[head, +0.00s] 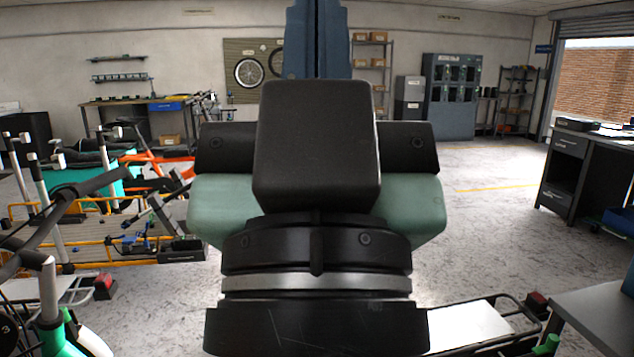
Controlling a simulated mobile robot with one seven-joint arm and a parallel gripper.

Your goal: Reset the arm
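My arm (315,255) fills the middle of the head view, close to the camera. Its black and green links stand one above the other, with a silver ring near the bottom. A dark blue upright part, which seems to be mine, rises behind them to the top edge. I cannot make out my gripper or its fingers in this view. The arm hides the middle of the room.
Cargo bikes, one with an orange frame (150,165), crowd the left. A handlebar (75,195) is close at lower left. A rear rack (470,322) is at lower right. A dark desk (585,180) stands right. Open floor (480,200) lies right of my arm.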

